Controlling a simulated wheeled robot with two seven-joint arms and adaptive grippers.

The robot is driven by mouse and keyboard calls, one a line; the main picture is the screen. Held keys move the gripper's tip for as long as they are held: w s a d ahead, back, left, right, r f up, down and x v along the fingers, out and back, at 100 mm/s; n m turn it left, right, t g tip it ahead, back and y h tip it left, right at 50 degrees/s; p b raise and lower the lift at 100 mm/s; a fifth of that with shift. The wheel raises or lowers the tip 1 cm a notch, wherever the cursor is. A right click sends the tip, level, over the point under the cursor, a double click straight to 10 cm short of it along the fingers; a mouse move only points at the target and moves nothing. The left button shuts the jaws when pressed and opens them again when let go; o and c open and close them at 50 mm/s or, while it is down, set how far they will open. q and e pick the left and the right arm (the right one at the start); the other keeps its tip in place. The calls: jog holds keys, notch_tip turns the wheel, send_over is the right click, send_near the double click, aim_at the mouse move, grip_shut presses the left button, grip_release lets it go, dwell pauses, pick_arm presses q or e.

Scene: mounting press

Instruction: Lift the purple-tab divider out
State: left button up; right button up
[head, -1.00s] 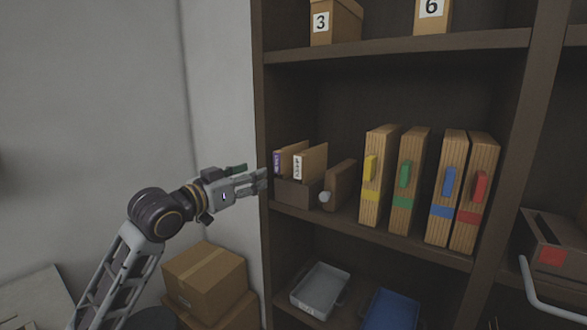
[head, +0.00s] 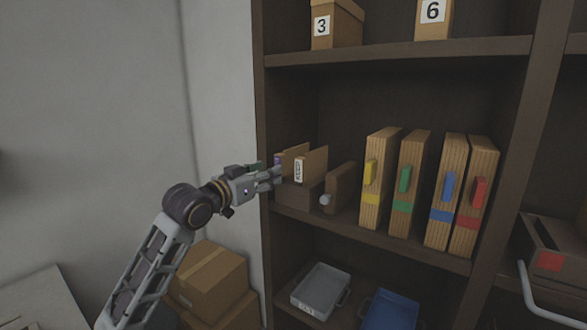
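The purple-tab divider (head: 292,154) stands upright in a small brown box (head: 298,196) at the left end of the middle shelf. My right gripper is out of view.
A brown bookend-like block with a pale knob (head: 326,200) stands right of the box. Wooden binders with yellow, green, blue and red tabs (head: 410,182) stand further right. The shelf's left upright (head: 261,120) is close to my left gripper. Trays (head: 320,289) lie below.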

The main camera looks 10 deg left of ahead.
aim_at(286, 159)
pick_arm(q)
jog(key=x, duration=0.3)
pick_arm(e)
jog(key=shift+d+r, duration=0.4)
pick_arm(q)
jog(key=shift+p, duration=0.3)
jog(key=shift+p+x, duration=0.75)
jog(key=shift+x, duration=1.8)
jog(key=shift+a, duration=0.15)
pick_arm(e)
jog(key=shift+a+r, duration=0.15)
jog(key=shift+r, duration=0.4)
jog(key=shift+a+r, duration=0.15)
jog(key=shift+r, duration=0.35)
pick_arm(q)
jog(key=shift+c, duration=0.5)
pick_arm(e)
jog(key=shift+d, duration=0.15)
pick_arm(q)
grip_shut()
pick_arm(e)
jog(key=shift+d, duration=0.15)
